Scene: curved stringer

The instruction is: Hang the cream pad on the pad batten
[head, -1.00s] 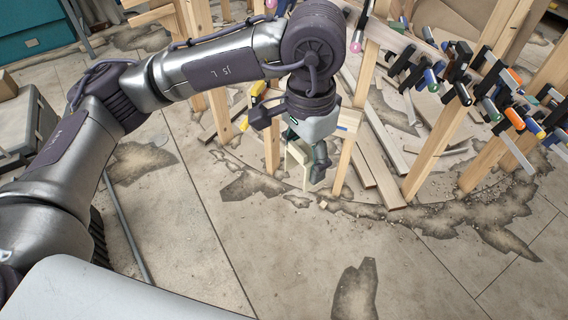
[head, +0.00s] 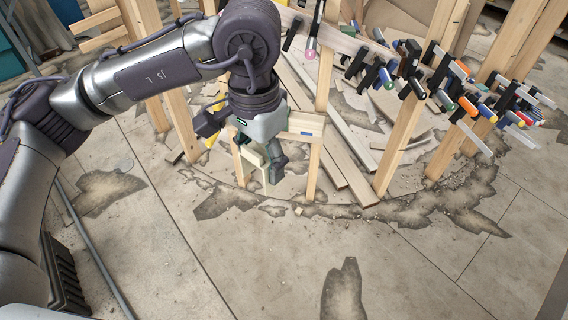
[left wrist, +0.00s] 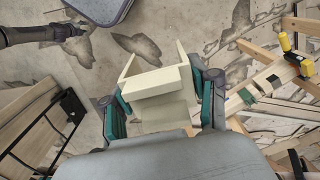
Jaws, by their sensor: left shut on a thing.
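The cream pad (left wrist: 157,84) is a pale angular piece with two thin arms, held between the green-lined fingers of my left gripper (left wrist: 160,103). In the head view, my left gripper (head: 262,165) points down and hides most of the pad (head: 252,155). A short light-wood crosspiece (head: 306,123), perhaps the pad batten, is fixed across an upright just right of the gripper. I cannot tell whether the pad touches it. A dark arm end at the upper left of the left wrist view looks like my right gripper (left wrist: 72,31); its jaws are too small to read.
Wooden posts (head: 400,140) stand along a curve, with a row of clamps (head: 440,80) at the upper right. Loose boards (head: 345,160) lie behind the near post. A yellow clamp (left wrist: 298,58) shows in the left wrist view. The cracked floor (head: 250,245) in front is clear.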

